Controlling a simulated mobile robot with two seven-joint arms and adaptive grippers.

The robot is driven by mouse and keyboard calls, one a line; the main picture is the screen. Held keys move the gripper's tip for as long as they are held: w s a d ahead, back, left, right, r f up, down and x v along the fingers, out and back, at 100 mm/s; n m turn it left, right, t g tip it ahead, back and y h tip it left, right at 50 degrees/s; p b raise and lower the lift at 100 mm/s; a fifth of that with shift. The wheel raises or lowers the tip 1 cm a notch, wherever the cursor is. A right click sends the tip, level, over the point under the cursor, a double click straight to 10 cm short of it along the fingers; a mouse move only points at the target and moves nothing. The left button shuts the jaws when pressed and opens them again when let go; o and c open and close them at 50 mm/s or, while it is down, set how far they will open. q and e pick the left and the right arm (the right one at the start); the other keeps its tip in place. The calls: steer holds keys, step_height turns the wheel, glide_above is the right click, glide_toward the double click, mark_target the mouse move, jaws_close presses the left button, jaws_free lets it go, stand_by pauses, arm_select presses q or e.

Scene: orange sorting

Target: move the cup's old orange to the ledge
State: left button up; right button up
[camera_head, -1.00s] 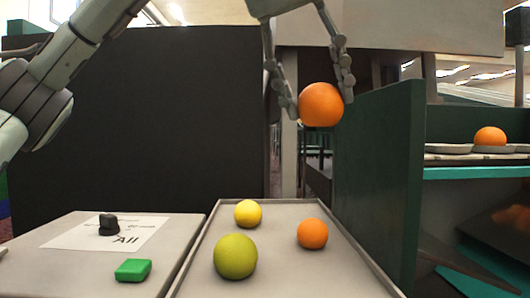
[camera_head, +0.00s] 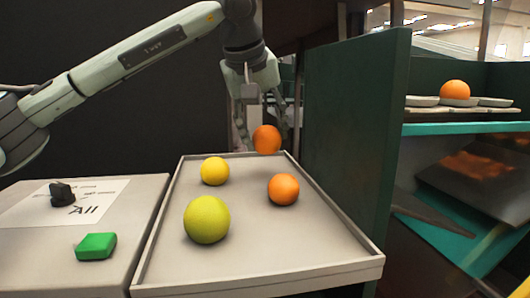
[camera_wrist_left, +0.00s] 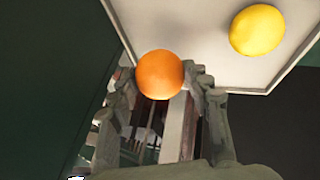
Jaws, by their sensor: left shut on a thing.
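My left gripper (camera_head: 264,133) is shut on an orange (camera_head: 267,141) at the far end of the grey tray (camera_head: 250,274). The left wrist view also shows this orange (camera_wrist_left: 160,74) between the fingers. The held orange looks close to the tray's far rim; I cannot tell if it touches. A second orange (camera_head: 283,189) lies in the tray. Another orange (camera_head: 454,90) sits on the middle one of the small grey dishes on the shelf (camera_head: 470,128) at the right. No clear cup shows. My right gripper is out of view.
A yellow fruit (camera_head: 215,171) and a larger yellow-green fruit (camera_head: 207,219) lie in the tray. A dark green panel (camera_head: 350,125) stands between tray and shelf. Left, a grey surface holds a paper sheet (camera_head: 100,200), a green block (camera_head: 96,246) and a dark object (camera_head: 62,194).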

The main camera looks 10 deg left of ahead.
mark_target(266, 152)
arm_select(q)
steer(key=shift+w+f, duration=0.45)
steer(key=shift+w, duration=0.35)
steer(key=shift+f, duration=1.95)
steer(key=shift+f, duration=0.1)
steer(key=o, duration=1.2)
steer(key=shift+r, duration=0.2)
steer(key=v, duration=1.1)
steer(key=shift+s+r, duration=0.2)
steer(key=shift+r, duration=0.15)
